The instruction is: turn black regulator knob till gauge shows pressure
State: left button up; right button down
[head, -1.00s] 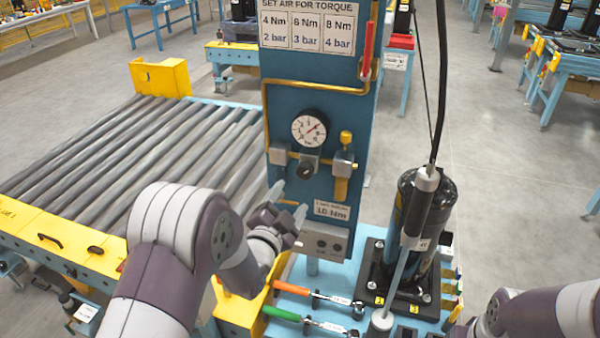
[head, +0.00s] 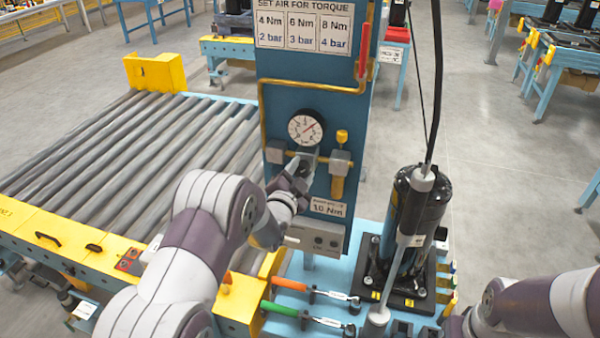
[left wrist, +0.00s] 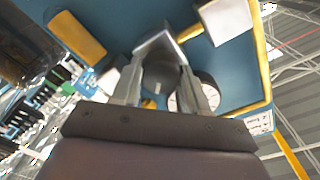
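The black regulator knob (left wrist: 160,78) sits between the two fingers of my left gripper (left wrist: 162,88) in the left wrist view. In the head view my left gripper (head: 300,170) reaches the panel just below the gauge and mostly hides the knob. The fingers are open on either side of the knob; I cannot tell whether they touch it. The round white pressure gauge (head: 305,129) is above the knob, with a red pointer toward the upper right; its reading is too small to tell. Part of the gauge shows behind a finger in the left wrist view. My right gripper is out of view.
The blue panel (head: 285,100) carries a torque and pressure sign (head: 304,26), a yellow pipe and a brass-coloured fitting (head: 339,165) right of the knob. Orange- and green-handled tools (head: 290,284) lie below. A black cylinder (head: 415,215) stands at right. A roller conveyor (head: 130,160) lies left.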

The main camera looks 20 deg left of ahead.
pick_arm(q)
jog(key=n+b, duration=0.2)
jog(key=shift+f+n+b, duration=0.25)
jog(key=shift+n+b, duration=0.15)
jog(key=n+b, duration=0.4)
jog(key=n, duration=0.1)
jog(key=shift+a, duration=0.1)
jog(key=n+b, duration=0.3)
jog(key=n, duration=0.3)
jog(key=shift+b, duration=0.35)
jog(key=shift+n+y+b, duration=0.3)
jog(key=shift+n+b, duration=0.8)
jog(key=shift+n, duration=1)
jog(key=shift+r, duration=0.1)
jog(key=o, duration=1)
jog(key=shift+o, duration=0.2)
